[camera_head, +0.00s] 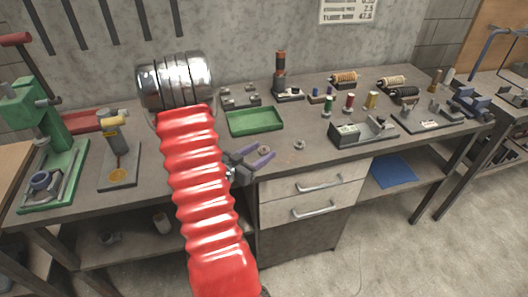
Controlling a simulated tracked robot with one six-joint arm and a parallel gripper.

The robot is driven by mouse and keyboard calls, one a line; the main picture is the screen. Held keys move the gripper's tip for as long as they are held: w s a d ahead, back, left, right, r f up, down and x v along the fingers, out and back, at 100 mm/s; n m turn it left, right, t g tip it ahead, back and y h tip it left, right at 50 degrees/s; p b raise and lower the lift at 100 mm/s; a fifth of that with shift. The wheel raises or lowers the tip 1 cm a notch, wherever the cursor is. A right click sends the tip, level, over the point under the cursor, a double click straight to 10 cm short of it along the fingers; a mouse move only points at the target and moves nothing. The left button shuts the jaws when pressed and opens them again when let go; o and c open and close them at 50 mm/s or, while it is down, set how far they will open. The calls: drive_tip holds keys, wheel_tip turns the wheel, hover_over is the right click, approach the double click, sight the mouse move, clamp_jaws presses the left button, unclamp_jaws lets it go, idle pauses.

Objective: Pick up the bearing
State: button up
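A small grey metal ring, which looks like the bearing (299,145), lies on the bare front part of the workbench (315,160). My gripper (264,151) is at the bench's front edge, left of the bearing and apart from it. Its two purple-edged fingers point right and stand apart, with nothing seen between them. My red ribbed arm hides part of the bench to the left of the gripper.
A green tray (255,121) lies behind the gripper. A grey instrument box (364,132) stands right of the bearing. Several spools (349,102) stand farther back. A drawer unit (312,195) is below the bench top. The bench around the bearing is clear.

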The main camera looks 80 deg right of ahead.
drive_tip(key=c, duration=1)
drive_tip(key=shift+c, duration=0.2)
drive_tip(key=shift+r, duration=0.15)
wheel_tip(320, 180, up, 10)
idle(0.7)
